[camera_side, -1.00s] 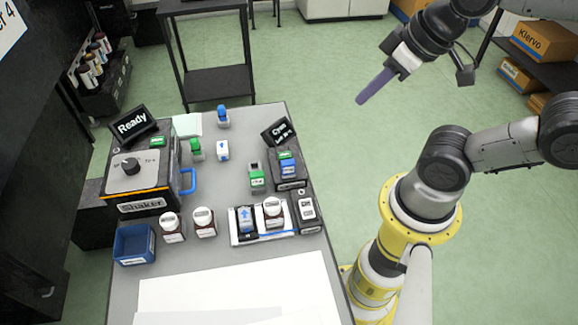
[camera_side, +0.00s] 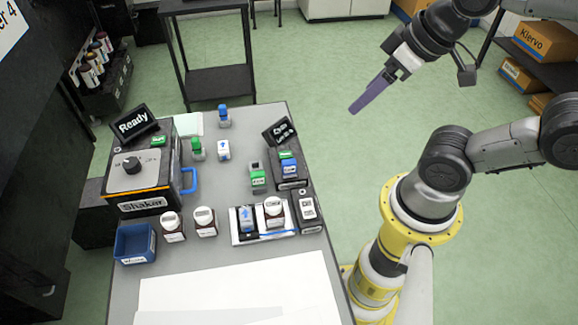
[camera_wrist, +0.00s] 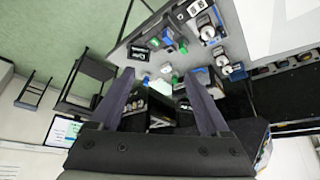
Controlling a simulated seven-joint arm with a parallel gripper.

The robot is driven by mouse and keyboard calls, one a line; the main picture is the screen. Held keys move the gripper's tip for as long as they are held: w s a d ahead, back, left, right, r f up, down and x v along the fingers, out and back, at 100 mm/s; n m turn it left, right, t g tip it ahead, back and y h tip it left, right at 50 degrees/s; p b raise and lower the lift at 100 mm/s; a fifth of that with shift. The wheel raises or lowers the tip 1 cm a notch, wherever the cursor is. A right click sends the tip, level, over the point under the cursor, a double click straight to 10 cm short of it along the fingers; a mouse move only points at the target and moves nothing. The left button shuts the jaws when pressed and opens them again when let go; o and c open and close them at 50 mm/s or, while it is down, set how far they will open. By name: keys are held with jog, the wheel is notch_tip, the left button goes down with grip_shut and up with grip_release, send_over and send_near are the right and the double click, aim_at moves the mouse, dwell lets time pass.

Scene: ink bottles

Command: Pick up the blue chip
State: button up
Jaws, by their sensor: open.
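Several small blue-marked pieces are on the table, and I cannot tell which is the blue chip. One blue-topped piece (camera_side: 224,116) stands at the back. A white piece with a blue mark (camera_side: 223,151) stands in front of it. A blue piece (camera_side: 289,169) is on the black device at the right. Another blue piece with an arrow (camera_side: 246,219) sits in the white tray (camera_side: 236,239). My gripper (camera_side: 353,109) is in the air right of the table, apart from everything. In the wrist view its two purple fingers (camera_wrist: 160,75) are spread with nothing held between them.
The shaker (camera_side: 141,177) with a blue handle stands at the left, with a blue bin (camera_side: 134,243) in front. Brown bottles (camera_side: 173,228) and green-topped pieces (camera_side: 258,179) are nearby. White sheets (camera_side: 235,287) cover the table's front.

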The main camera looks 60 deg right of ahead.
jog(key=m+g, duration=0.6)
jog(key=m, duration=0.3)
send_over(289, 161)
notch_tip(289, 161, down, 20)
jog(key=shift+a+f, duration=0.1)
jog(key=shift+f, duration=2.8)
jog(key=shift+c, duration=0.3)
